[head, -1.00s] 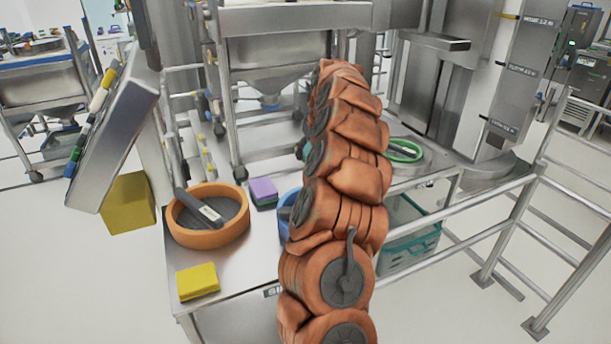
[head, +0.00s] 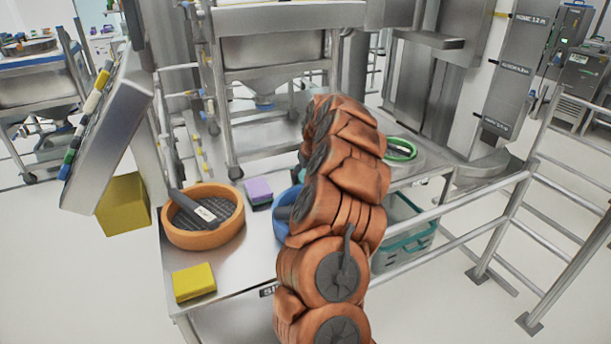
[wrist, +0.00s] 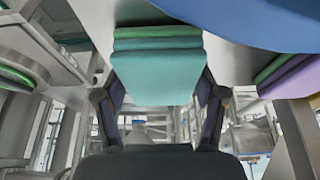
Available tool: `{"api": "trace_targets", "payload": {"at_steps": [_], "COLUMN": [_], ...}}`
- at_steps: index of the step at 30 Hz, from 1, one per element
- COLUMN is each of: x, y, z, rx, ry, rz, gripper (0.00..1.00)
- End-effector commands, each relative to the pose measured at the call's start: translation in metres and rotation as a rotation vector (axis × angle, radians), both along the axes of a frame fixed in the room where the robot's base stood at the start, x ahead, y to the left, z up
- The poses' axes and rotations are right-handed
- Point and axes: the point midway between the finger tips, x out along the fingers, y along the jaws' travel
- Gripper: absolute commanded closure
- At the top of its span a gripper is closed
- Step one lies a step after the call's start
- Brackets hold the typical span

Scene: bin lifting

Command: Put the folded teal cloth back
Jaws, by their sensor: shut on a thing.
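The folded teal cloth (wrist: 158,78) is in the wrist view as a flat stack of layers, with a greener layer at its far edge. My gripper (wrist: 158,96) has one finger on each side of the cloth and is shut on it. The cloth is close to the grey table surface (wrist: 225,60); I cannot tell whether it touches it.
A blue tub (head: 281,228) stands beside my arm, near a purple-and-green folded cloth (head: 258,190). An orange-rimmed sieve (head: 203,240) and yellow cloth (head: 194,282) are left on the table (head: 240,265). A green ring (head: 401,149) lies right; a teal crate (head: 405,250) sits below.

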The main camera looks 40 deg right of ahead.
Motion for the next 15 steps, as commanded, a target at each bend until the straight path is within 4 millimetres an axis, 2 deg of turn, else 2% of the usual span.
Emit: {"api": "trace_targets", "payload": {"at_steps": [3,4,11,15], "x": [-0.0001,0.0000,0.0001,0.0001], "y": [0.0000,0.0000,0.0000,0.0001], "z": [-0.0035,-0.0030,-0.0026,-0.0027], "rx": [0.000,0.000,0.000,0.000], "ry": [0.000,0.000,0.000,0.000], "rz": [0.000,0.000,0.000,0.000], "gripper": [0.63,0.28,0.05,0.05]}}
